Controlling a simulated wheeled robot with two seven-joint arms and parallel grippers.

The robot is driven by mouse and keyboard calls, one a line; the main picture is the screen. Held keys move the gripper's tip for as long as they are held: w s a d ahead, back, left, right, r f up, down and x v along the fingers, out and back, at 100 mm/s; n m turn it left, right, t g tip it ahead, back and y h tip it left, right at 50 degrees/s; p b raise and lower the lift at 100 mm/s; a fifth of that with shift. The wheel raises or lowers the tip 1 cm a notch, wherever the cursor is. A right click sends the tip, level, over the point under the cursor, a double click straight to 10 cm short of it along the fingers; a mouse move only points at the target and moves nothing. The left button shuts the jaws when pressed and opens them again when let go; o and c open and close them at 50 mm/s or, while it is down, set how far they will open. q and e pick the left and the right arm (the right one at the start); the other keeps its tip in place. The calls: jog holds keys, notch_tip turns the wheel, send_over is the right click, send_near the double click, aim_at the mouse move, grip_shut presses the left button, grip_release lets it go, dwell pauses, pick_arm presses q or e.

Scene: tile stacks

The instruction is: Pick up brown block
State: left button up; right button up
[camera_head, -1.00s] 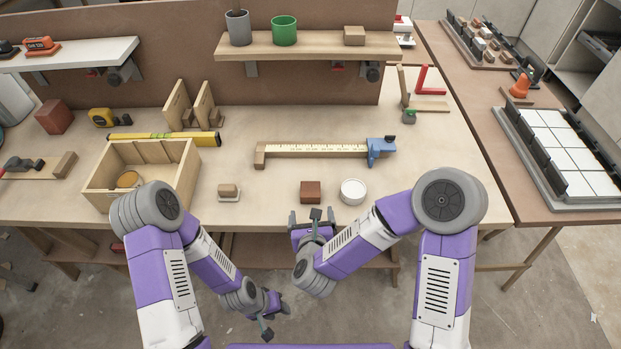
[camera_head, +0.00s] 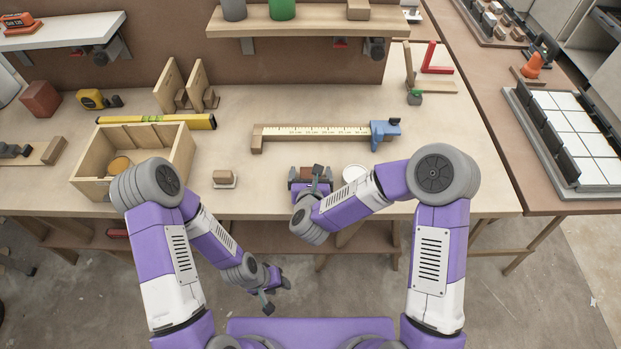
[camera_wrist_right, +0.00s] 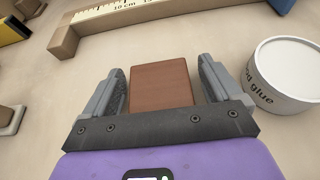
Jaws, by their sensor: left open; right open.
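The brown block (camera_head: 308,172) sits on the workbench, mostly covered by my right gripper in the head view. In the right wrist view the brown block (camera_wrist_right: 161,84) stands between the two fingers of my right gripper (camera_wrist_right: 164,88). The fingers are open, with a small gap visible on each side of the block. In the head view my right gripper (camera_head: 310,177) is over the bench's front part. My left gripper (camera_head: 276,290) is open and empty, low in front of the bench, far from the block.
A white glue tin (camera_wrist_right: 286,75) stands close to the right finger; it also shows in the head view (camera_head: 354,172). A small block on a white base (camera_head: 224,178) is to the left. A caliper-like ruler (camera_head: 315,131) lies behind. A wooden box (camera_head: 90,185) stands further left.

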jog(key=c, duration=1.1)
jog(key=shift+o, duration=0.2)
